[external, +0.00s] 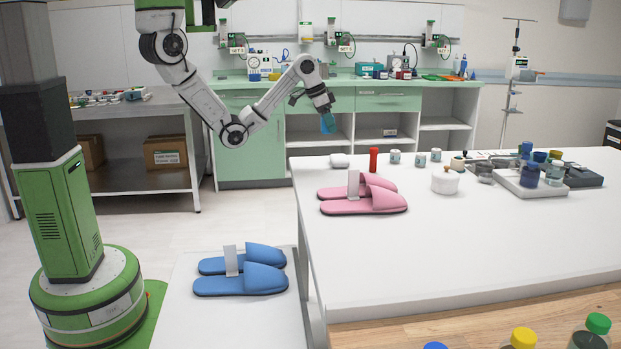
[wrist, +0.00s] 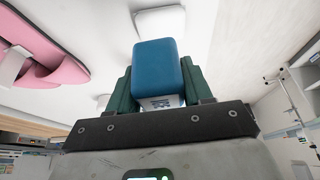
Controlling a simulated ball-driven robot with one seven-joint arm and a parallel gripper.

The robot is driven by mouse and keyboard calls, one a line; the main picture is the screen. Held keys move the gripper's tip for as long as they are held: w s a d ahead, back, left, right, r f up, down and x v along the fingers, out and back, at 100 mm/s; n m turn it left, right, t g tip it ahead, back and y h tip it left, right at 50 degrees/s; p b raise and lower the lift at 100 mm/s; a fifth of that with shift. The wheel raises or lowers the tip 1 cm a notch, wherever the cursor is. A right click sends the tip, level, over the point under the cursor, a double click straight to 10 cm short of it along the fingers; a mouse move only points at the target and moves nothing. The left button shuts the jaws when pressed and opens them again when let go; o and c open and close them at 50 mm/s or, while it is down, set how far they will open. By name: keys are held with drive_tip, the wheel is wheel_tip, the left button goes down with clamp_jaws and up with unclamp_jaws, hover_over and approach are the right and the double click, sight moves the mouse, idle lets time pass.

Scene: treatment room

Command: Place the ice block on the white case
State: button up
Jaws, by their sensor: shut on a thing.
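The ice block (wrist: 157,70) is blue with rounded edges and a printed label near its lower end. My gripper (wrist: 158,92) is shut on it, with a dark green finger on each side. In the external view my gripper (external: 325,109) points down and the ice block (external: 328,124) hangs below it, in the air near the table's far left corner. The white case (external: 340,160) is a small rounded white thing on the table near that corner. It also shows in the wrist view (wrist: 160,21), beyond the block and apart from it.
Pink slippers (external: 362,201) lie on the white table (external: 440,255) close to the case. A red cylinder (external: 373,160), several small cups and a white lidded pot (external: 445,181) stand to its right. Blue slippers (external: 240,279) lie on a lower white surface. The table's front middle is clear.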

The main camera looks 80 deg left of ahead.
hover_over(345, 157)
drive_tip(key=s, duration=0.2)
wheel_tip(345, 157, down, 5)
drive_tip(key=shift+w+a+f, duration=0.1)
drive_tip(key=shift+w+a, duration=0.05)
drive_tip(key=shift+w+f, duration=0.2)
drive_tip(key=shift+f, duration=1.6)
drive_tip(key=shift+f, duration=0.1)
drive_tip(key=o, duration=1.1)
drive_tip(key=shift+c, duration=0.2)
drive_tip(key=p+v, duration=0.1)
drive_tip(key=v, duration=1.1)
drive_tip(key=shift+p, duration=0.35)
